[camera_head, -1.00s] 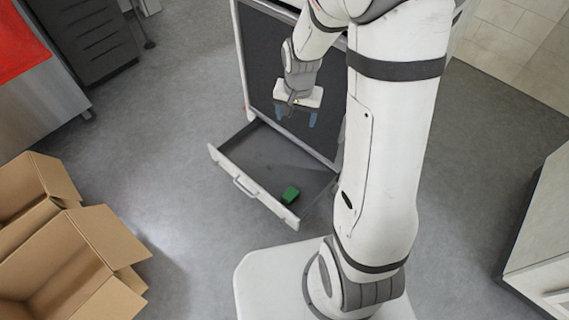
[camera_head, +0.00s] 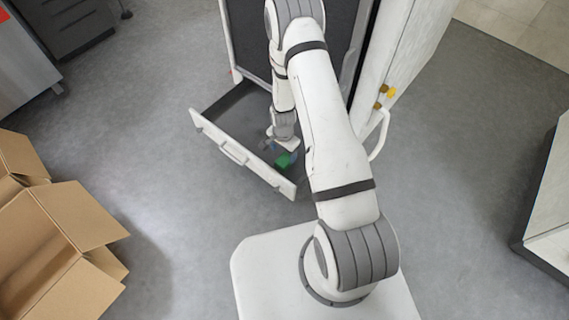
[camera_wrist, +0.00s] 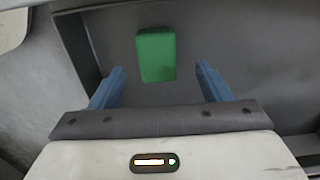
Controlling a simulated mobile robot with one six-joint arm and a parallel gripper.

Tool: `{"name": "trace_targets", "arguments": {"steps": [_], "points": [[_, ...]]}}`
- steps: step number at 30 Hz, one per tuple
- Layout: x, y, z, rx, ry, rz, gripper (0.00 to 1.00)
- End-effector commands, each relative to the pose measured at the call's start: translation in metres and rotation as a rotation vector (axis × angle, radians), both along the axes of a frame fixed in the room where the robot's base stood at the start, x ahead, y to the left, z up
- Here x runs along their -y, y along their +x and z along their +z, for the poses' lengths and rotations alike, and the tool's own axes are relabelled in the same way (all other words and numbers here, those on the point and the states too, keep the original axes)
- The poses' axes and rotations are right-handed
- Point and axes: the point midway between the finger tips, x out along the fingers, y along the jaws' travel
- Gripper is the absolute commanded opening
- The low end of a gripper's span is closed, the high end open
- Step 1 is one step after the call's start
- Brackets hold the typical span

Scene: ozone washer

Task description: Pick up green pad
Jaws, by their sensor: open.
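The green pad (camera_head: 284,161) lies in the open drawer (camera_head: 243,157) near its front right end. In the wrist view the green pad (camera_wrist: 156,54) lies flat on the grey drawer floor, ahead of the fingertips and roughly centred between them. My gripper (camera_head: 276,148) is low over the drawer, close to the pad. The wrist view shows my gripper (camera_wrist: 160,75) open, one blue finger on each side, with nothing between them. I cannot tell the exact height of the fingers above the drawer floor.
The drawer's walls enclose the pad, and the cabinet (camera_head: 250,45) rises behind. Open cardboard boxes (camera_head: 60,240) stand on the floor at left. A white door with yellow knobs (camera_head: 391,91) is right of my arm. Grey floor is clear around the drawer's front.

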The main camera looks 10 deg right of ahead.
Motion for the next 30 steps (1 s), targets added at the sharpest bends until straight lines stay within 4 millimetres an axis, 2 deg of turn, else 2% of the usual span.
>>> {"name": "trace_targets", "arguments": {"steps": [5,12,21,30], "points": [[0.001,0.0,-0.018,0.0,0.0,0.001,0.71],[0.004,-0.002,-0.054,-0.002,0.0,0.002,0.71],[0.003,-0.001,-0.057,0.001,0.001,0.003,0.7],[0.003,-0.001,-0.057,0.0,0.0,0.004,0.46]]}}
